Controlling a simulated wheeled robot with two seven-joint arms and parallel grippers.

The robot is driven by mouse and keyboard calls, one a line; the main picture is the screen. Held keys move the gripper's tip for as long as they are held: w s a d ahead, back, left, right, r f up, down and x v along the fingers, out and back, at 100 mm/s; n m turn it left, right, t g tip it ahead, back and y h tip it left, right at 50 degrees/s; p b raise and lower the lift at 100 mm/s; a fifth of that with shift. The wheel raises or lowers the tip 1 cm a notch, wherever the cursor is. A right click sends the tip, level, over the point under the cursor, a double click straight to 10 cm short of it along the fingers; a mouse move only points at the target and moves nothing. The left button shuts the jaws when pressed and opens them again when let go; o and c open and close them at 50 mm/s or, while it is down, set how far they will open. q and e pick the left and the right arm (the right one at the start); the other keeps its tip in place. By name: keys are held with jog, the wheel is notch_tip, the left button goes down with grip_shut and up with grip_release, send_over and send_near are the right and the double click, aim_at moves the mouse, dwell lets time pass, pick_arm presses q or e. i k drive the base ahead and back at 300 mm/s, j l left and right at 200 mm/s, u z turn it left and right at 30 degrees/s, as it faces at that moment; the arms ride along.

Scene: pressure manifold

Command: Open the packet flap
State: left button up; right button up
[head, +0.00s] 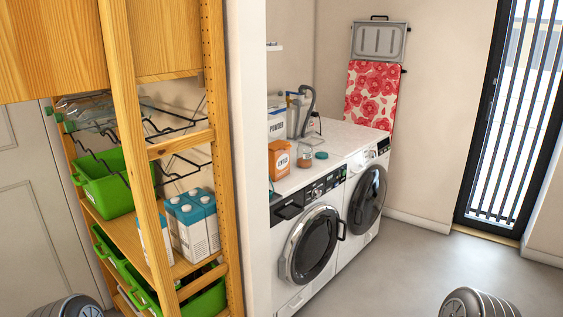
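An orange packet (280,160) with a white label stands on the white counter above the washing machines. A white packet (277,127) marked "POWDER" stands behind it. I cannot tell which packet has the flap, and the state of any flap is too small to make out. Neither gripper shows; only rounded grey parts of my arms appear at the bottom left and bottom right edges.
A teal-lidded jar (306,157) and a grey hose (308,108) are near the packets. A white wall edge (246,150) and a wooden shelf (150,180) with green bins (108,190) and cartons (188,222) stand at left. The grey floor (420,270) at right is clear.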

aim_at(278, 143)
jog(key=i+l, duration=0.25)
jog(key=l, duration=0.2)
jog(key=i+l, duration=0.25)
jog(key=l, duration=0.2)
jog(key=i+l+u, duration=0.1)
jog(key=i+l, duration=0.15)
jog(key=l, duration=0.25)
jog(key=i+l, duration=0.25)
jog(key=l, duration=0.2)
jog(key=i+l, duration=0.2)
jog(key=l, duration=0.3)
jog(key=i+l+u, duration=0.1)
jog(key=i+l, duration=0.15)
jog(key=l, duration=0.2)
jog(key=i+l, duration=0.25)
jog(key=l, duration=0.25)
jog(key=i+l, duration=0.2)
jog(key=l, duration=0.3)
jog(key=u, duration=0.05)
